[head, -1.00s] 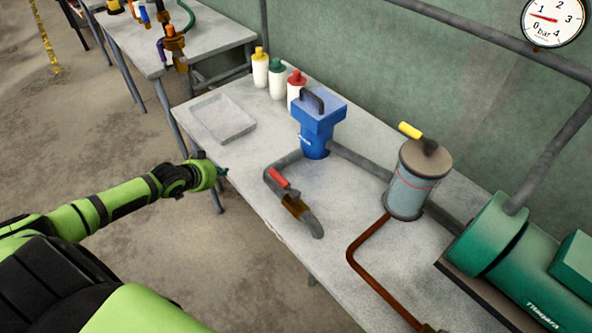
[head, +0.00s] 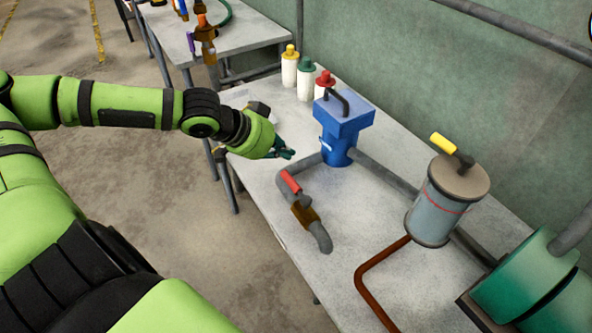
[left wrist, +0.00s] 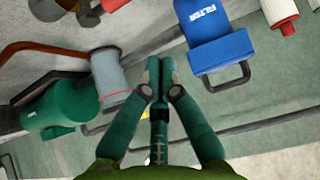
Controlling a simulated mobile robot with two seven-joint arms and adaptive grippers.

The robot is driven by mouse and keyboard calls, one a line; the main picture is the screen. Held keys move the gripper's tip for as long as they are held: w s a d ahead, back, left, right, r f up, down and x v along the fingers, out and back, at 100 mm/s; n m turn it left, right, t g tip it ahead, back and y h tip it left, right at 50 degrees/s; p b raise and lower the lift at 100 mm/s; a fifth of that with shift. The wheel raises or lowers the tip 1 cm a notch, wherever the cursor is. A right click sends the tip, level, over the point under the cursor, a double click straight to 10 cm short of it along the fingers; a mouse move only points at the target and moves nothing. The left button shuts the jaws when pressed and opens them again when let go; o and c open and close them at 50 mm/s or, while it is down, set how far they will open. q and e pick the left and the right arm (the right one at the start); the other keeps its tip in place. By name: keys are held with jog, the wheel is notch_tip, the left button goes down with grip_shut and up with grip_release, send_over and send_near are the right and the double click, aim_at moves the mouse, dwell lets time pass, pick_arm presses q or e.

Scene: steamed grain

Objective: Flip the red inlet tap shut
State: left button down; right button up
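The red inlet tap handle (head: 290,181) lies along the grey pipe, above a brass valve body (head: 305,214), on the table in the head view. The pipe runs from the blue filter housing (head: 340,140) to a bent open end. My left gripper (head: 290,154) is over the table, up and slightly left of the red handle, apart from it in the picture. Its fingers look closed together and empty in the left wrist view (left wrist: 159,68). My right gripper is not in view.
A grey cylinder with a yellow handle (head: 446,205), a copper pipe (head: 372,272) and a green pump (head: 530,285) stand to the right. Several capped white bottles (head: 289,72) stand behind. Table front is clear.

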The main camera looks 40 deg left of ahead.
aim_at(295, 189)
pick_arm(q)
jog(key=shift+x, duration=1.4)
jog(key=x, duration=0.8)
jog(key=shift+s+a+f+p, duration=0.1)
jog(key=shift+s+a, duration=0.2)
jog(key=shift+s, duration=0.4)
jog(key=shift+s+a+p, duration=0.15)
jog(key=shift+s+a, duration=0.15)
jog(key=shift+s, duration=0.4)
jog(key=shift+s+a+f+p, duration=0.1)
jog(key=shift+s+a, duration=0.2)
jog(key=shift+s, duration=0.35)
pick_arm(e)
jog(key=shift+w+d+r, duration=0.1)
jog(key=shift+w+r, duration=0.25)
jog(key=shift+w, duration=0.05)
pick_arm(q)
jog(key=shift+r, duration=0.1)
jog(key=shift+d, duration=0.1)
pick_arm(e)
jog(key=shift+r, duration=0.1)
